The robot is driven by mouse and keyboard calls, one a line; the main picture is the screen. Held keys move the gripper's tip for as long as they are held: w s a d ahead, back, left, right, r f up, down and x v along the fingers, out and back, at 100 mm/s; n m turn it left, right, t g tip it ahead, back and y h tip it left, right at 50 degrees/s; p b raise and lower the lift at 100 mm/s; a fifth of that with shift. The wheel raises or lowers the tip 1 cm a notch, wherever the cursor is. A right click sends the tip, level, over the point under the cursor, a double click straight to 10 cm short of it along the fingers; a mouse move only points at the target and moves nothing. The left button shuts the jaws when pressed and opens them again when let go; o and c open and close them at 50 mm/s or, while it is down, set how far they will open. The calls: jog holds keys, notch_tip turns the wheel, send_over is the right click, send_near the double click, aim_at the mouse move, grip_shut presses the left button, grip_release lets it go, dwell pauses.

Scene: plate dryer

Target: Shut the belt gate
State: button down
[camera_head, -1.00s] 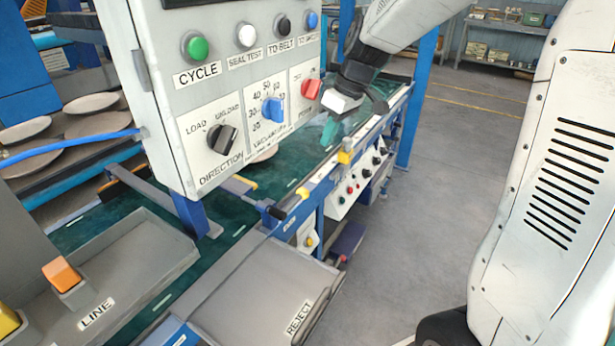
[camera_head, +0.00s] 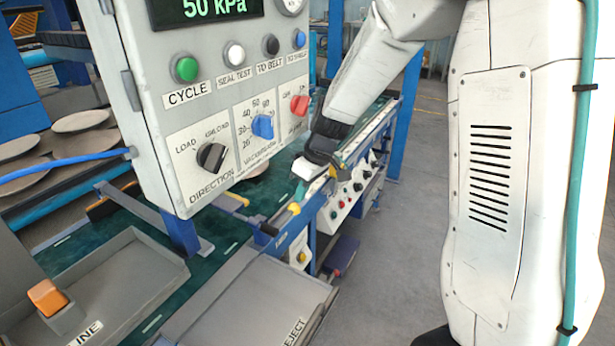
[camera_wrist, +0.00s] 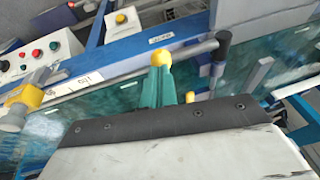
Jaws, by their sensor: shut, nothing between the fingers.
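The belt gate is a grey bar (camera_wrist: 192,50) on a dark upright post (camera_wrist: 221,47), with a yellow ball end (camera_wrist: 161,59). In the head view the yellow end (camera_head: 294,208) and the post (camera_head: 268,230) show at the near edge of the green belt (camera_head: 215,250). The bar lies along the belt's edge rather than across it. My gripper (camera_wrist: 157,78) has its teal fingers shut and empty, with the tips right at the yellow end. Whether they touch it I cannot tell. In the head view my gripper (camera_head: 299,190) is over the belt's near edge.
The control panel (camera_head: 220,110) stands left of my arm, close to it. A yellow fitting (camera_wrist: 14,117) sits on the near rail. The LINE tray (camera_head: 115,285) and REJECT tray (camera_head: 262,300) are in front. Open floor (camera_head: 385,260) lies to the right.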

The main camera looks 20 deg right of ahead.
jog(key=shift+w+a+f, duration=0.1)
jog(key=shift+a+f, duration=0.1)
jog(key=shift+f, duration=0.4)
jog(key=s+a+f+m+g+y, duration=0.1)
jog(key=s+a+f+g+y, duration=0.1)
jog(key=f+y, duration=0.3)
jog(key=s+a+f+m+g+y, duration=0.1)
jog(key=a+f+g+y, duration=0.2)
jog(key=f+y, duration=0.3)
jog(key=shift+s+f+m+g+y, duration=0.35)
jog(key=shift+f+g, duration=0.55)
jog(key=shift+f, duration=1.1)
jog(key=shift+s+a, duration=0.2)
